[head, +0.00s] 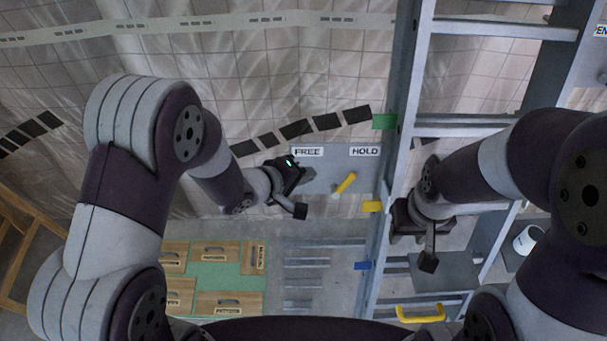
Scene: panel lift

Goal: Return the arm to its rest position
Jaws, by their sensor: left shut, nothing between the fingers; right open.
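My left arm comes in from the left, and its gripper (301,194) is shut and empty. It is just left of a yellow lever (346,183) on a grey panel (319,177) labelled FREE and HOLD; whether they touch is hard to tell. The lever leans up to the right, toward the HOLD label (365,151).
A yellow handle (420,313) sits low at the frame. Green, yellow and blue tags mark its left rail. Wooden panels with handles lie on a green mat (208,276) at lower left. A white bucket (527,239) stands at right. A wooden frame (22,245) is at far left.

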